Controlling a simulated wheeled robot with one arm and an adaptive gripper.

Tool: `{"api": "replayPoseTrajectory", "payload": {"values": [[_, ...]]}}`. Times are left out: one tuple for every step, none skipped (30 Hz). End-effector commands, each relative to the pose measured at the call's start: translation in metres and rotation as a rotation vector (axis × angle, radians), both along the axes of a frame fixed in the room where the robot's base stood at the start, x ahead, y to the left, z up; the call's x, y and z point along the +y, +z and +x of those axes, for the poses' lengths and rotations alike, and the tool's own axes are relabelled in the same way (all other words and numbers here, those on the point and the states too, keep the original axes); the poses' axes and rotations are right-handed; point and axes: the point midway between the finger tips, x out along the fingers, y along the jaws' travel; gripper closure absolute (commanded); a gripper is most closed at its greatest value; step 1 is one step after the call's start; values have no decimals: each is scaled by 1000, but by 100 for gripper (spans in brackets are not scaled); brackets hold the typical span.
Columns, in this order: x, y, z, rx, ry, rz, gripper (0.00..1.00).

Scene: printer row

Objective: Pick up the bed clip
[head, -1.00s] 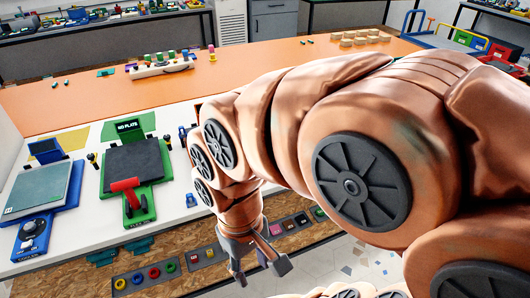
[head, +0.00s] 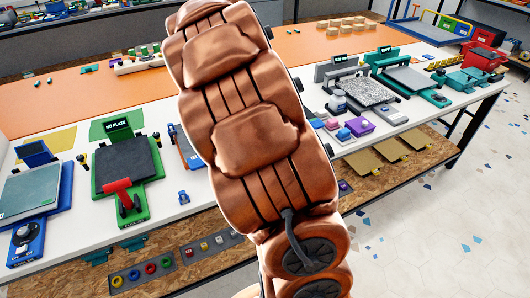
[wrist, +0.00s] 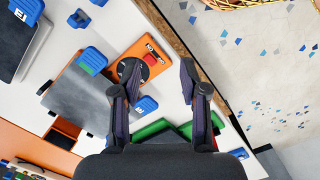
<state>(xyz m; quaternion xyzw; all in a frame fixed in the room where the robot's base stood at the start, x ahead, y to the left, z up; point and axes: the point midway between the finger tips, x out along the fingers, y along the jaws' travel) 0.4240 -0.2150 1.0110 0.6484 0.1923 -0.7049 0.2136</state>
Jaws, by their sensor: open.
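In the wrist view, several small blue clip-like pieces lie on and beside a dark plate. One blue piece (wrist: 146,104) shows between my fingers, close to the left one. Another blue piece (wrist: 91,60) lies at the plate's upper edge. I cannot tell which is the bed clip. In the head view, a small blue piece (head: 183,198) lies on the white table front, left of my arm. My gripper (wrist: 158,70) is open, with its fingers spread and nothing held. In the head view my gripper is hidden behind my arm.
An orange printer base (wrist: 135,62) with a red knob (wrist: 150,60) lies under my left finger in the wrist view. The green printer (head: 120,178) has a raised red handle. Floor is free beyond the table edge.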

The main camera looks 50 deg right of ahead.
Motion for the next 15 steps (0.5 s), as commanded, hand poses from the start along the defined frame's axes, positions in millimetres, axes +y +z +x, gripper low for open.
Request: {"api": "replayPoseTrajectory", "payload": {"values": [[-18, -4, 9, 1, 39, 1, 56], [-27, -8, 14, 3, 70, 3, 56], [-38, -13, 19, 2, 110, 6, 56], [-47, -16, 24, 2, 142, 7, 56], [-56, -20, 28, 1, 173, 10, 56], [-67, -26, 34, 0, 216, 15, 56], [-75, -31, 37, 0, 249, 19, 56], [-83, -35, 41, -2, 281, 21, 56], [-94, -42, 46, -4, 326, 28, 56], [-101, -46, 49, -8, 358, 31, 56], [-108, -51, 52, -10, 390, 35, 56], [-116, -58, 55, -14, 429, 42, 56], [-122, -62, 58, -16, 459, 47, 56], [-128, -66, 60, -20, 487, 50, 56], [-134, -71, 63, -27, 521, 53, 56]]}}
